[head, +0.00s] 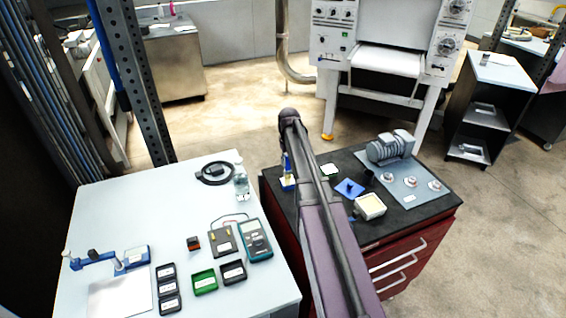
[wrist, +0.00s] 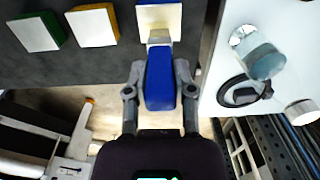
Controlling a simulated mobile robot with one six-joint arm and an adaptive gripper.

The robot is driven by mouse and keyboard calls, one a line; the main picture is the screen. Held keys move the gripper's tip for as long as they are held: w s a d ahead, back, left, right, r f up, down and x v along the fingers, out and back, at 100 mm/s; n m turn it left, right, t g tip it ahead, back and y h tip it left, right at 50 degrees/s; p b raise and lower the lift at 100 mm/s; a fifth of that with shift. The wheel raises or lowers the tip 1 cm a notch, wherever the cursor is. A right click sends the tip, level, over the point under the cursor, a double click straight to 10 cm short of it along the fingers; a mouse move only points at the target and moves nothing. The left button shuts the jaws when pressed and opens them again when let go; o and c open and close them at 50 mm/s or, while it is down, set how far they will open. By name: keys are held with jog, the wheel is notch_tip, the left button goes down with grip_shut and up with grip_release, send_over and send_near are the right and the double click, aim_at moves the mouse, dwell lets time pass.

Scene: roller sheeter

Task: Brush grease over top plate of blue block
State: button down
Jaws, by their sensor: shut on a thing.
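My gripper (wrist: 160,88) is shut on the blue handle of a brush (wrist: 160,75). The brush's metal ferrule points at the blue block (wrist: 146,17), which has a pale square top plate. The brush tip overlaps the near edge of that plate in the wrist view; I cannot tell if it touches. In the head view the blue block (head: 288,185) stands at the left end of the dark cabinet top, below the brush. My arm hides much of the gripper there. Any grease on the plate is too small to make out.
A yellow block (wrist: 92,25) and a green block (wrist: 38,32) stand in line with the blue one. A cream-filled tub (head: 370,206), a blue lid-like piece (head: 349,188) and a motor plate (head: 410,187) share the cabinet top. A pale bench (head: 190,210) adjoins at left.

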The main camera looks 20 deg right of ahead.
jog(key=shift+d, duration=1.2)
jog(key=shift+s+a, duration=0.1)
jog(key=shift+a, duration=1.9)
notch_tip(320, 180, up, 8)
jog(key=p, duration=0.7)
jog(key=shift+a+f, duration=0.2)
jog(key=shift+a, duration=0.1)
jog(key=shift+f, duration=0.15)
notch_tip(320, 180, down, 6)
jog(key=s+b, duration=0.1)
jog(key=b, duration=0.4)
jog(key=shift+s+b, duration=0.2)
jog(key=shift+b, duration=0.1)
jog(key=shift+f+b, duration=0.95)
jog(key=shift+b, duration=0.1)
jog(key=shift+d, duration=0.15)
